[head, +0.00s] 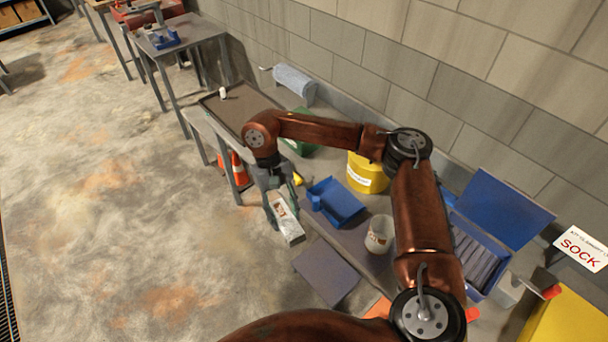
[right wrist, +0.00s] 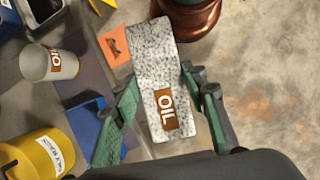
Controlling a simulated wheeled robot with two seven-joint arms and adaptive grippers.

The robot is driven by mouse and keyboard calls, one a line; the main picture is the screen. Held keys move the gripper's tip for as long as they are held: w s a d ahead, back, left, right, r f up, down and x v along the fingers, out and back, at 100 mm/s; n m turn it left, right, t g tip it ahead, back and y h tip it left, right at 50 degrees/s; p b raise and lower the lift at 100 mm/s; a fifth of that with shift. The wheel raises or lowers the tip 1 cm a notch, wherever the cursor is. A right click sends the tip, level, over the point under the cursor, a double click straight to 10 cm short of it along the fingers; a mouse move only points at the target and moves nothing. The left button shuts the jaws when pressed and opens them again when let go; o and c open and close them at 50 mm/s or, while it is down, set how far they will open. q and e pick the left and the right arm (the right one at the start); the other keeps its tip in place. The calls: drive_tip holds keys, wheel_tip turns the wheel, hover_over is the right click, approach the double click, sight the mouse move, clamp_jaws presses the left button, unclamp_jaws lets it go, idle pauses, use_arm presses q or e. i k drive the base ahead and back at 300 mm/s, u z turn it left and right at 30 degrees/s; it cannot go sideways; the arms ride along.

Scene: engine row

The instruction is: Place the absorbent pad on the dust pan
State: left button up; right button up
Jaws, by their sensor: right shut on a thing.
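The absorbent pad (head: 288,226) is a speckled white-grey strip with an orange OIL label. It also shows in the right wrist view (right wrist: 155,75), standing out from between the fingers. My right gripper (head: 282,204) is shut on it and holds it by the front edge of the workbench. The right wrist view shows green-padded fingers on both sides of the pad. The blue dust pan (head: 337,203) rests on the bench, to the right of the gripper in the head view; it is partly hidden behind a finger in the right wrist view (right wrist: 88,122). My left gripper is not in view.
A white cup (head: 380,234) and a yellow tub (head: 366,173) stand near the dust pan. An open blue case (head: 478,252) lies farther right. A grey mat (head: 325,272) lies nearer the front. An orange cone (head: 236,170) stands left of the bench. Open floor is at left.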

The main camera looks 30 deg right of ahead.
sight(338, 200)
drive_tip(key=z, duration=0.2)
drive_tip(key=i, duration=1.1)
drive_tip(key=z, duration=0.75)
